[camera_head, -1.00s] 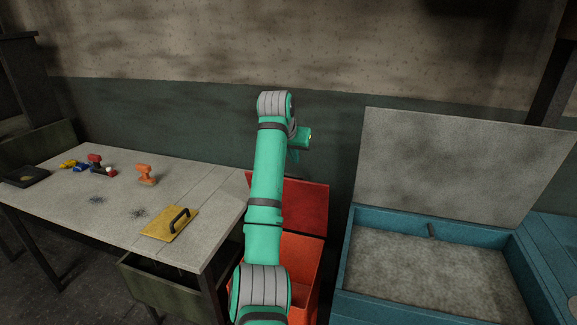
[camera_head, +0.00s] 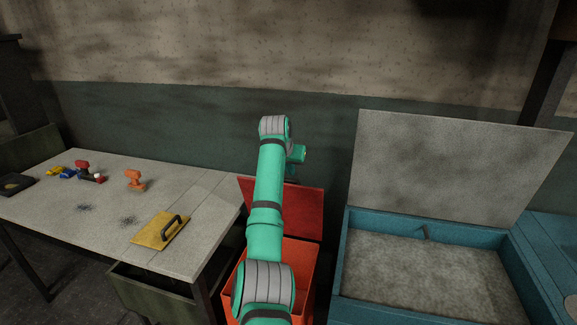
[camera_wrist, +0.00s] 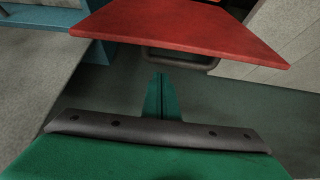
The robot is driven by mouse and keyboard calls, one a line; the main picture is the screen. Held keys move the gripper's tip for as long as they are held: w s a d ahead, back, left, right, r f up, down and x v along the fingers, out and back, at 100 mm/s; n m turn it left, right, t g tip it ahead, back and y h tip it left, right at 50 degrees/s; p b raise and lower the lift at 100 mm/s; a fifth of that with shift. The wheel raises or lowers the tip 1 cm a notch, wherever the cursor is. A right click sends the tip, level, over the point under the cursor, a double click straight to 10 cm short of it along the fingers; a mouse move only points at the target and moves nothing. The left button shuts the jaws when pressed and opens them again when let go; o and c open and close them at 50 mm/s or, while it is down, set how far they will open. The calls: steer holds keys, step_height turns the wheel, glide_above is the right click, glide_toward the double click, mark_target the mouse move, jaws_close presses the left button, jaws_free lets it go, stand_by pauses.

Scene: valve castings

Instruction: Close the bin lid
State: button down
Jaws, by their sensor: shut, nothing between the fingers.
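The orange-red bin (camera_head: 302,262) stands between the table and the blue container. Its red lid (camera_head: 305,207) is open, tilted up at the bin's back. My arm reaches over the bin in the head view and hides part of the bin and lid. My gripper (camera_head: 292,178) is by the lid's upper edge, its fingers mostly hidden there. In the wrist view the green fingertips (camera_wrist: 160,76) are together and empty. The red lid (camera_wrist: 185,25) lies just beyond them, with a grey bar-like handle (camera_wrist: 185,61) below its edge. I cannot tell whether the fingers touch the lid.
The table (camera_head: 187,255) on the left carries a yellow plate with a black handle (camera_head: 160,231) and an orange part (camera_head: 135,179). A blue container (camera_head: 430,220) with a raised grey lid (camera_head: 450,165) stands close on the right. A wall is behind.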

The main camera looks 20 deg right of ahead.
steer(key=shift+s+a+f, duration=0.3)
steer(key=shift+s+a, duration=0.25)
steer(key=shift+s, duration=0.25)
steer(key=shift+s+a+f, duration=0.3)
steer(key=shift+s+a, duration=0.25)
steer(key=shift+s, duration=0.25)
steer(key=shift+a, duration=0.1)
